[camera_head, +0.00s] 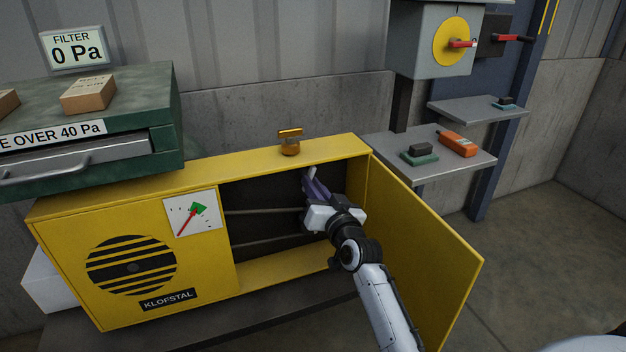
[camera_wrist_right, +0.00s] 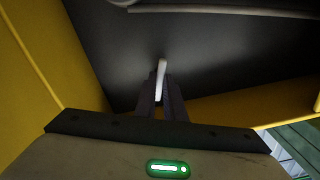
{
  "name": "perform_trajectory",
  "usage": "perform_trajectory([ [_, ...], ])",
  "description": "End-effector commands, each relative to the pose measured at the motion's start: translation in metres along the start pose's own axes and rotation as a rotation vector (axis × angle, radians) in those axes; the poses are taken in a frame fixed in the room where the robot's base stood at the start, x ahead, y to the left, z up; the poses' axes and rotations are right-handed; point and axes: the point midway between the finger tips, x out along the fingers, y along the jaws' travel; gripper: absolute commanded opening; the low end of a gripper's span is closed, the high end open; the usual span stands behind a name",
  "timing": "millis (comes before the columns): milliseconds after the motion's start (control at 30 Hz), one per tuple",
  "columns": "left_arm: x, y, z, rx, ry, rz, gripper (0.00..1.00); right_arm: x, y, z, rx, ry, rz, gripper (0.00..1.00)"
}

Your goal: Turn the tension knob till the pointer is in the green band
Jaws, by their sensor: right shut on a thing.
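The yellow KLOFSTAL cabinet (camera_head: 68,235) stands with its right side open. Its white dial (camera_head: 207,221) has a red pointer (camera_head: 187,223) and a green band (camera_head: 198,209); the pointer's upper end appears to meet the green, though the exact spot is too small to tell. A brass-orange knob (camera_head: 290,148) with a flat crossbar stands on the cabinet top. My right gripper (camera_head: 311,180) is inside the opening, below and apart from that knob. Its fingers are shut on a slim pale piece (camera_wrist_right: 161,78), seen between them in the right wrist view. My left gripper is not in view.
The yellow door (camera_head: 430,255) stands open right of my right arm. Thin rods (camera_head: 265,212) cross the dark interior. A green filter housing (camera_head: 150,100) is at left. Grey shelves (camera_head: 455,168) at right hold an orange device (camera_head: 457,143) and a dark block (camera_head: 420,149).

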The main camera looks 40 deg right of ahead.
Motion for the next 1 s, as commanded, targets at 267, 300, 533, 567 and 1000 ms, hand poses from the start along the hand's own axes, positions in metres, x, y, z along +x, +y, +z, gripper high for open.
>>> perform_trajectory([
  [267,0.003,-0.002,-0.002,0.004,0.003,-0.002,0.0,0.0,0.0,0.001,0.005,0.001,0.0,0.11],
  [300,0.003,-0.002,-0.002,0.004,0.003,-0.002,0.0,0.0,0.0,0.001,0.005,0.001,0.0,0.18],
  [533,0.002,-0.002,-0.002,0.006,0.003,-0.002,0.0,0.0,0.0,0.001,0.004,0.001,0.0,0.28],
  [567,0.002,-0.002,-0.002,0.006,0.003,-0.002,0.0,0.0,0.0,0.001,0.004,0.001,0.0,0.28],
  [1000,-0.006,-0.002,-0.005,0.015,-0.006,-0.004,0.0,-0.052,0.0,0.001,0.002,-0.002,0.001,0.28],
])
